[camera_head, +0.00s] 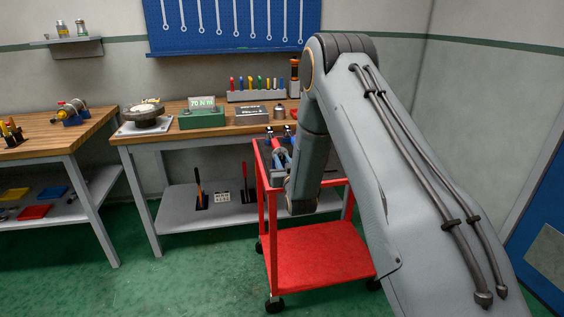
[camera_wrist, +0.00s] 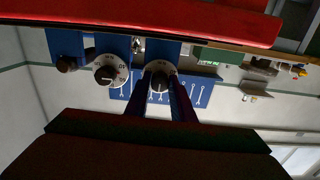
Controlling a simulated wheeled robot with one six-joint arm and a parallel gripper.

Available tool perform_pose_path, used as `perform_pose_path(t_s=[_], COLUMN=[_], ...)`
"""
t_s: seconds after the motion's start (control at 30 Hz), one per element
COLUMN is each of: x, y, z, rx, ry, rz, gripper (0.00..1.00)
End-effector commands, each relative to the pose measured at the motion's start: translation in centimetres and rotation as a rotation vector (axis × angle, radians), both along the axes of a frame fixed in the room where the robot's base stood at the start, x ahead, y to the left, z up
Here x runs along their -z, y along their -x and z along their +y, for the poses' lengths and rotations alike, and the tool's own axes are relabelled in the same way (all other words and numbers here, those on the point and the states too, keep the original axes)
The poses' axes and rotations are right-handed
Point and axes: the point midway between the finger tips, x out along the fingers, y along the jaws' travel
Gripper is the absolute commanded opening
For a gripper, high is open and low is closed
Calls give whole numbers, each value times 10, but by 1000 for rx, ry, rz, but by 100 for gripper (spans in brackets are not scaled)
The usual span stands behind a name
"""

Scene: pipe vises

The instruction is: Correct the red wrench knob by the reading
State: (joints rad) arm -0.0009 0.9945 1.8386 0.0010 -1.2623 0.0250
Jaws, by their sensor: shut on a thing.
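In the wrist view, which looks upside down, two pale dials with dark knobs sit side by side by blue blocks. My gripper (camera_wrist: 161,86) is shut on the dark knob of the right dial (camera_wrist: 162,68). The left dial (camera_wrist: 108,72) stands free, its knob untouched. I cannot make out red on either knob or read the dial marks clearly. In the head view, my arm hides most of the gripper and the dials, above the red cart (camera_head: 262,185). A green box (camera_head: 202,118) on the bench has a lit display (camera_head: 202,102) that seems to read about 70 N m.
The wooden bench (camera_head: 160,131) behind the cart also holds a round device (camera_head: 145,115) and a rack of coloured tools (camera_head: 257,95). A blue wrench board (camera_head: 235,28) hangs on the wall. Another bench (camera_head: 60,146) stands at left. Green floor is clear at front left.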

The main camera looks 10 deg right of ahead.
Motion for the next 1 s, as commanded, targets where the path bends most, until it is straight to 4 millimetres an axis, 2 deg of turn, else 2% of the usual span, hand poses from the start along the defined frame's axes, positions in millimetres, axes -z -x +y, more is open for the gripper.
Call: perform_pose_path(t_s=[0.6, 1.0], x=[0, 0], y=[0, 0], z=[1, 1], rx=[-1, -1], ry=[-370, -491], rz=[-1, 0], gripper=[0, 0])
